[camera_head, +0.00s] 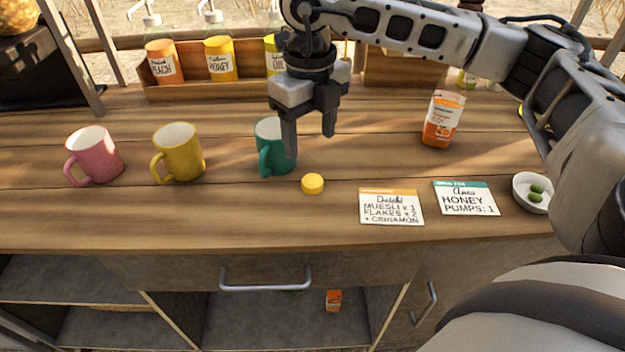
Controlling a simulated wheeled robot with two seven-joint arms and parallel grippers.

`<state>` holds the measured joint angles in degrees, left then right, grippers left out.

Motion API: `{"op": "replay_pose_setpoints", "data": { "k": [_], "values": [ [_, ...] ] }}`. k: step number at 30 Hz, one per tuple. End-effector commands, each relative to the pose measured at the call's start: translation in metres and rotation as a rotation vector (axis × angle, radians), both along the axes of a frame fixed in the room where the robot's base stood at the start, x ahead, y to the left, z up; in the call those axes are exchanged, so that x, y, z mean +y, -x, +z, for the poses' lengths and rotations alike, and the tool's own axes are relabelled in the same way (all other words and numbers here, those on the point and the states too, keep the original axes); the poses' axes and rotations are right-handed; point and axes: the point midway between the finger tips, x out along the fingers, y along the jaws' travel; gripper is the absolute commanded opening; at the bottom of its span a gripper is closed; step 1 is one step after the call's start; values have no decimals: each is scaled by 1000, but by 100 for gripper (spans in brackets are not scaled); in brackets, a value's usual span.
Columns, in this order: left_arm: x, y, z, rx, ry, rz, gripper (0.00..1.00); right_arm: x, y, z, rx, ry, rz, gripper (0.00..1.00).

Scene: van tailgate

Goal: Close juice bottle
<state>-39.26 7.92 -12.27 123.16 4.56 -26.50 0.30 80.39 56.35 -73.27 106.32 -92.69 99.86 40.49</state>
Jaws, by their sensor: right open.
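The juice bottle (442,120) stands upright on the wooden counter at the right, with orange juice low inside and a white and orange label. Its top is near my right arm, and I see no cap on it. A yellow cap (313,184) lies on the counter in front of the green mug. My right gripper (309,145) points down above the counter, open and empty, with its fingers behind and above the cap and close to the green mug (274,148). My left gripper is not in view.
A pink mug (93,155) and a yellow mug (178,152) stand at the left. Two note cards (391,207) (466,198) and a small white bowl (531,193) lie along the front right. A wooden rack (205,90) with pump bottles stands at the back.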

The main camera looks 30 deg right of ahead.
Motion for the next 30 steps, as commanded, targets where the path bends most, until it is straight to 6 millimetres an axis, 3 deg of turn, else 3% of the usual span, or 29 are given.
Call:
{"op": "replay_pose_setpoints", "data": {
  "k": [6, 20, 30],
  "values": [
    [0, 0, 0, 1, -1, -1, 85, 0, 0, -32, 1, 0, 0, 61],
    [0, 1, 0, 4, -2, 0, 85, 0, 1, -41, 1, 0, 1, 61],
    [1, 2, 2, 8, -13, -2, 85, -1, 3, -85, 0, -1, 1, 61]
  ]
}}
